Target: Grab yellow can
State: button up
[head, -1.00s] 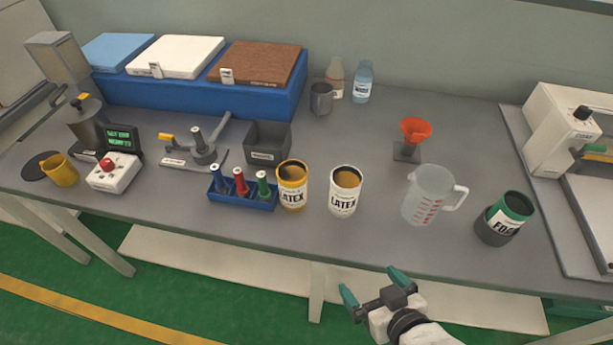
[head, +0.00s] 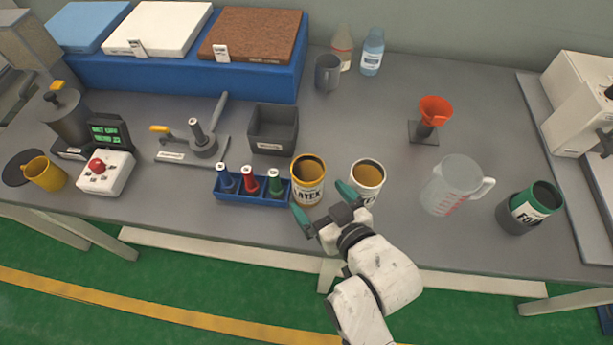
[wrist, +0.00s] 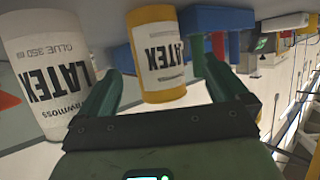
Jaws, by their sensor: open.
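The yellow can (head: 307,181), labelled LATEX, stands upright near the front edge of the table, just right of the blue bottle rack. In the wrist view the yellow can (wrist: 158,55) appears upside down, ahead of the space between the fingers. My gripper (head: 320,200) is open and empty, with its green fingers at the front of the table. The left finger is close in front of the yellow can; I cannot tell whether it touches. In the wrist view my gripper (wrist: 168,92) also shows its fingers spread apart.
A white LATEX can (head: 367,181) stands just right of the yellow can, partly behind my right finger. The blue rack (head: 250,188) with small bottles is close on the left. A measuring jug (head: 452,185) and a green can (head: 529,208) stand further right.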

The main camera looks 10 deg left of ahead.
aim_at(316, 191)
jog(key=x, duration=0.3)
jog(key=p+x, duration=0.1)
jog(key=x, duration=0.1)
jog(key=shift+w+r, duration=0.25)
jog(key=shift+w, duration=0.1)
jog(key=shift+w+a+f, duration=0.25)
jog(key=shift+w, duration=0.2)
jog(key=c, duration=1.3)
jog(key=shift+r, duration=0.25)
jog(key=shift+c, duration=0.3)
